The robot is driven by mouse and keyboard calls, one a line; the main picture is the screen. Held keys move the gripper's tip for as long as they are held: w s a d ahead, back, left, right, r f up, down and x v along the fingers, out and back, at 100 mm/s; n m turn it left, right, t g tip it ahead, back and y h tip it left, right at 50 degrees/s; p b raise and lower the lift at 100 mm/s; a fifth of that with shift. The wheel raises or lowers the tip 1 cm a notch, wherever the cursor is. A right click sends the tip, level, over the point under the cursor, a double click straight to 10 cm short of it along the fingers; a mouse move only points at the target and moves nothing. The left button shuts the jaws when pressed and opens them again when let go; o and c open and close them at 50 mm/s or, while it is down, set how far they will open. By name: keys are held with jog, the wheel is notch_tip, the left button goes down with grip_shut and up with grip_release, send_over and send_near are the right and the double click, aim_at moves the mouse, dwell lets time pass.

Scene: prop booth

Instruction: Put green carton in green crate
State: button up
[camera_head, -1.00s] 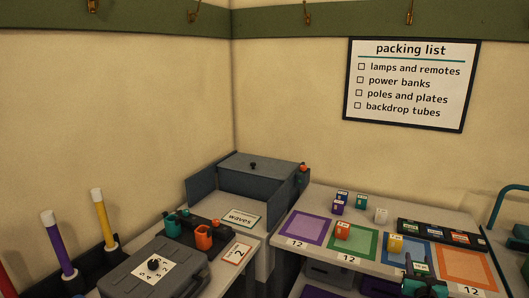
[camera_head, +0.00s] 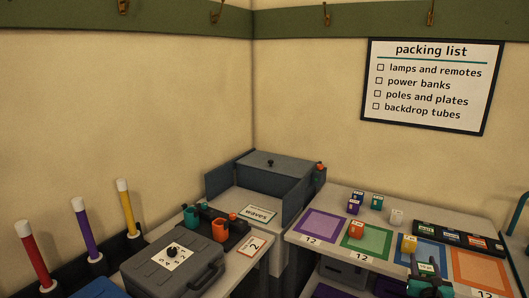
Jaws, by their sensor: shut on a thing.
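My gripper (camera_head: 429,282) is at the bottom right of the head view, shut on a teal-green carton (camera_head: 427,268) with a white label on top. It is in front of the table (camera_head: 337,247) or over its front part; the exact height is hard to tell. Another teal-green carton (camera_head: 376,201) stands at the back of the table, next to purple cartons (camera_head: 353,206). No green crate can be made out in this view.
Purple, green (camera_head: 379,239), blue and orange squares mark the table. An orange carton (camera_head: 356,230), a yellow carton (camera_head: 409,243) and a white one (camera_head: 396,216) stand there. A black tray (camera_head: 459,238) lies behind. A grey case (camera_head: 173,264) and upright tubes are at left.

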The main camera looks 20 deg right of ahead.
jog(key=w+a+r+n+t+y, duration=0.25)
jog(key=w+a+n+y, duration=0.2)
jog(key=w+a, duration=1.05)
jog(key=w+a+r+n+t+y, duration=0.1)
jog(key=w+a+n+t+y, duration=0.25)
jog(key=w+a+y, duration=0.85)
jog(key=w+a+r+n+g+y, duration=0.1)
jog(key=w+a+n+g+y, duration=0.2)
jog(key=a, duration=1.1)
jog(key=w+a+n+g+y, duration=0.15)
jog(key=a+n, duration=0.25)
jog(key=a, duration=1)
jog(key=shift+s+a+f+n+g+y, duration=0.15)
jog(key=shift+s+a+n+g+y, duration=0.6)
jog(key=shift+s+a+y, duration=0.5)
jog(key=shift+s+a+f+n+g+y, duration=0.1)
jog(key=shift+s+a+n+g+y, duration=0.7)
jog(key=shift+a, duration=0.9)
jog(key=shift+s+a+f+n+g+y, duration=0.15)
jog(key=shift+s+a+n+g+y, duration=0.35)
jog(key=shift+s+a+n+y, duration=0.6)
jog(key=shift+w+a+m, duration=0.2)
jog(key=shift+a+m, duration=0.05)
jog(key=shift+a, duration=0.1)
